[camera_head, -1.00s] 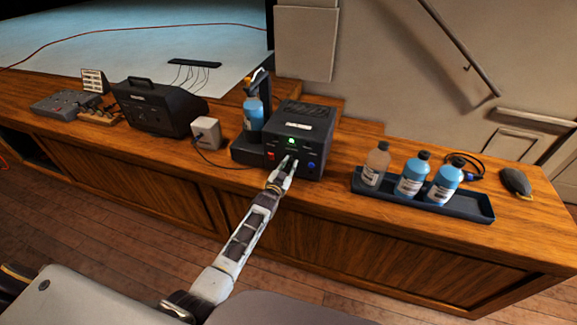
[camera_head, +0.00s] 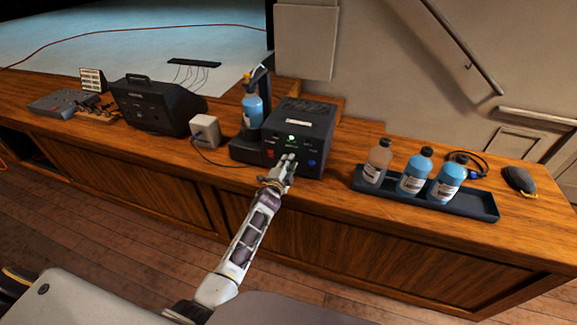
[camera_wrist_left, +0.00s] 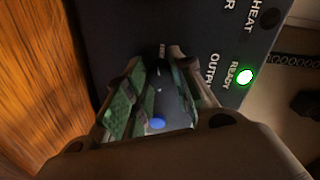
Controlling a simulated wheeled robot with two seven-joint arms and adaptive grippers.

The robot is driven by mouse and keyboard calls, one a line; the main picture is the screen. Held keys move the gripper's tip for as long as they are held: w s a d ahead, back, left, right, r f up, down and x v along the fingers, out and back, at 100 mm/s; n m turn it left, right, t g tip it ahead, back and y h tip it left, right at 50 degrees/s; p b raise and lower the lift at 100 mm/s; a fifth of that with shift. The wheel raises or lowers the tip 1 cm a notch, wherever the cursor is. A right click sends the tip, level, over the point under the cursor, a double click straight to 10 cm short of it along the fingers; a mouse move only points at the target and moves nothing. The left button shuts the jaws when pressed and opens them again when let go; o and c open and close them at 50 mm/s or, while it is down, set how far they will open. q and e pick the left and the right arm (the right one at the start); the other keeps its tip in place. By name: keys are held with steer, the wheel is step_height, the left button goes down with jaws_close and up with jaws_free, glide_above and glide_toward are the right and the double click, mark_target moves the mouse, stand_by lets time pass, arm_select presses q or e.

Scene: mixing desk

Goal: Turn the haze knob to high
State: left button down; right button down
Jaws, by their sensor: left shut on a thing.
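The haze machine (camera_head: 303,113) is a black box on the wooden counter, with a lit green light (camera_head: 292,139) on its front panel. My left gripper (camera_head: 289,160) is at the panel's middle, between a red switch (camera_head: 269,153) and a blue button (camera_head: 312,163). It is shut on the haze knob, which the fingers largely hide; its setting cannot be read. In the left wrist view, the green-padded fingers (camera_wrist_left: 162,88) reach to the panel, beside the "OUTPUT" and "READY" lettering and the green light (camera_wrist_left: 244,77). My right gripper is not in view.
A blue bottle (camera_head: 252,112) stands at the machine's left. A dark tray (camera_head: 470,206) with three bottles is to the right. A white box (camera_head: 205,131) and a black case (camera_head: 152,105) stand to the left. Bare counter lies between machine and tray.

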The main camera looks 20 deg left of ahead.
arm_select(q)
steer(key=shift+s+f+m+b, duration=0.1)
steer(key=shift+f+m+b, duration=0.15)
steer(key=shift+m, duration=0.65)
steer(key=c, duration=1.2)
jaws_free()
steer(key=shift+r, duration=0.2)
steer(key=shift+s+a+r, duration=0.15)
steer(key=shift+s, duration=2.85)
steer(key=shift+s+a+r, duration=0.1)
steer(key=shift+s+r, duration=0.05)
steer(key=shift+s, duration=2.8)
steer(key=shift+n, duration=0.3)
